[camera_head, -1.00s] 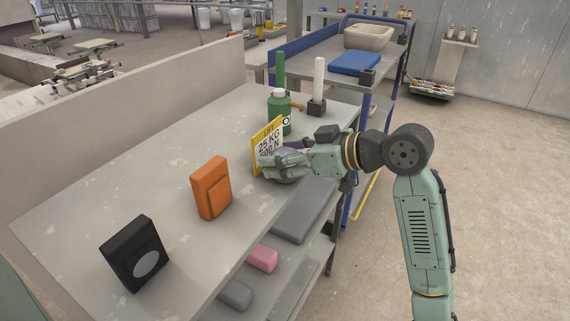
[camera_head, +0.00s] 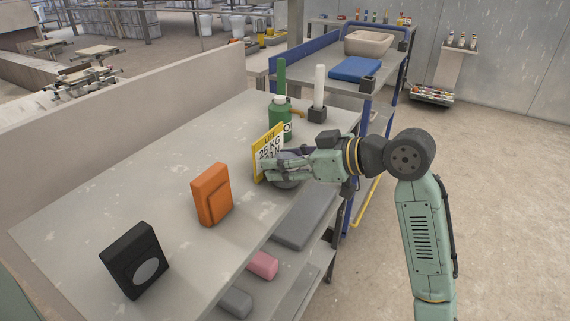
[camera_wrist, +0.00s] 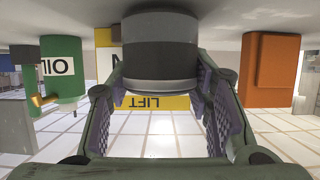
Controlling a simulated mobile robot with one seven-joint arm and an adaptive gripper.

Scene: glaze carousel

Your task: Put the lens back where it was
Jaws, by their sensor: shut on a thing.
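The lens is a dark grey, thick, round piece (camera_wrist: 160,55) between my fingers in the wrist view. In the head view the lens (camera_head: 286,183) is partly hidden by my gripper. My gripper (camera_head: 272,172) reaches in from the right at the bench's right edge and is shut on the lens, with a finger on each side in the wrist view (camera_wrist: 160,90). The lens is at or just above the bench top; I cannot tell whether it touches. A yellow and white load sign (camera_head: 267,152) stands upright just beyond it.
An orange box (camera_head: 211,194) and a black box with a grey disc (camera_head: 133,260) stand on the bench (camera_head: 180,160) nearer to me. A green oil can (camera_head: 280,118) and a white cylinder on a dark base (camera_head: 319,88) stand behind. Bare bench lies between the boxes.

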